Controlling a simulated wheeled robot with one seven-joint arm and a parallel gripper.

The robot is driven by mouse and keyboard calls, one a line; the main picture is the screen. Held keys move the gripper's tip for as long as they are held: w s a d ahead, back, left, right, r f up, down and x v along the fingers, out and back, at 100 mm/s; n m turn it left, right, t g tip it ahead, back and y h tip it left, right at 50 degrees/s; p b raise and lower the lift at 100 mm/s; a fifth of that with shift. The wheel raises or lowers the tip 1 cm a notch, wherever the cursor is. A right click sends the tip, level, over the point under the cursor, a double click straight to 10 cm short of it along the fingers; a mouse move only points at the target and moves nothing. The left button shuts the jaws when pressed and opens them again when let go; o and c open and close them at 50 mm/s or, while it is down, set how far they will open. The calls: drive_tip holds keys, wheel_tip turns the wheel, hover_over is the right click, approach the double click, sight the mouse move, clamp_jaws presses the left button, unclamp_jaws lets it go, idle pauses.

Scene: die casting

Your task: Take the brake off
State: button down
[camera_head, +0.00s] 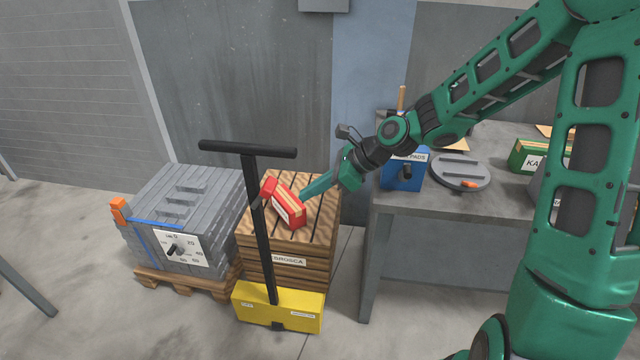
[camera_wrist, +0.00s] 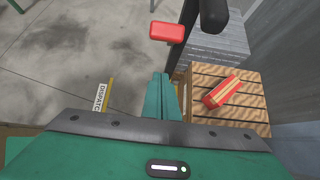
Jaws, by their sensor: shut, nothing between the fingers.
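A yellow hand truck (camera_head: 278,308) with a black T-shaped handle (camera_head: 262,230) stands in front of the wooden crate. A small red piece, perhaps the brake lever (camera_head: 267,188), sits at the handle post. In the wrist view a red block (camera_wrist: 167,31) shows beside the black post (camera_wrist: 213,14), above my fingertips in the picture. My gripper (camera_head: 304,196) reaches in from the right over the crate; its green fingers (camera_wrist: 160,80) are together and empty. They appear apart from the red block. Whether the brake is on cannot be told.
A red box (camera_head: 288,208) lies on the wooden crate (camera_head: 290,262). A stack of grey slabs (camera_head: 185,215) on a pallet stands left. A grey bench (camera_head: 450,205) with a blue box (camera_head: 402,172) and a round lid (camera_head: 458,172) stands right. Open floor lies in front.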

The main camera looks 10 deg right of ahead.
drive_tip(key=w+a, duration=0.2)
drive_tip(key=a, duration=0.3)
drive_tip(key=shift+a+f, duration=0.15)
drive_tip(key=shift+a, duration=0.25)
drive_tip(key=shift+w+d, duration=0.1)
